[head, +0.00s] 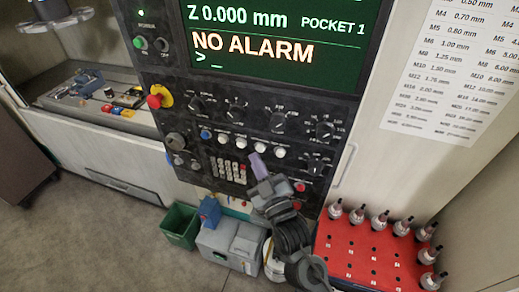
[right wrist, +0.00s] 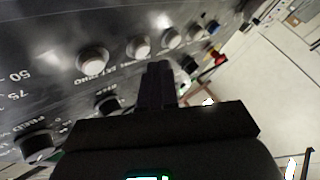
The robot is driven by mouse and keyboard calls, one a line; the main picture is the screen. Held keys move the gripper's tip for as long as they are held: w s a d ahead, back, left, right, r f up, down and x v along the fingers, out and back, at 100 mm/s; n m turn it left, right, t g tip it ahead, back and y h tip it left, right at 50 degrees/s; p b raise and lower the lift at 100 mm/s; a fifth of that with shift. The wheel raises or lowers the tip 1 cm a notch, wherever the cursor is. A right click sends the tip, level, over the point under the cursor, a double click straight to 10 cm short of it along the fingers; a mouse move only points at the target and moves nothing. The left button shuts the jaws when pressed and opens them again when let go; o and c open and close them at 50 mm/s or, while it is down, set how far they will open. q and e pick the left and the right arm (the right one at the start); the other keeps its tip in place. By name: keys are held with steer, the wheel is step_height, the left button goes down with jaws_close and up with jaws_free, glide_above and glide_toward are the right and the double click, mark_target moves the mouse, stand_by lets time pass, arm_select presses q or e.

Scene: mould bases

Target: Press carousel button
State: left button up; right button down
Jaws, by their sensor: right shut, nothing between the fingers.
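The black control panel (head: 215,170) carries a row of push buttons: a blue button (head: 206,134) at the left end and several white buttons (head: 240,142) to its right. I cannot read which label marks the carousel button. My right gripper (head: 257,162) is shut and empty, its tip in front of the panel, just below the white buttons. In the right wrist view its fingers (right wrist: 159,72) point at the panel, below the white buttons (right wrist: 138,47). Whether the tip touches the panel I cannot tell. My left gripper is not in view.
A red emergency knob (head: 159,97), rotary dials (head: 325,129) and a keypad (head: 228,170) surround the buttons. Below stand a green bin (head: 180,226), a grey vise-like block (head: 231,238) and a red rack (head: 365,257) with several tool holders.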

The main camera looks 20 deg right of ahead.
steer(key=shift+w+d, duration=0.15)
steer(key=shift+w+d, duration=0.15)
stand_by(0.5)
steer(key=shift+w+d+p, duration=0.3)
stand_by(0.6)
steer(key=shift+s+a, duration=0.1)
steer(key=shift+a, duration=0.05)
steer(key=shift+s+a+p, duration=0.3)
steer(key=shift+s+a, duration=0.15)
steer(key=shift+s, duration=0.05)
steer(key=shift+s+a, duration=0.1)
stand_by(0.4)
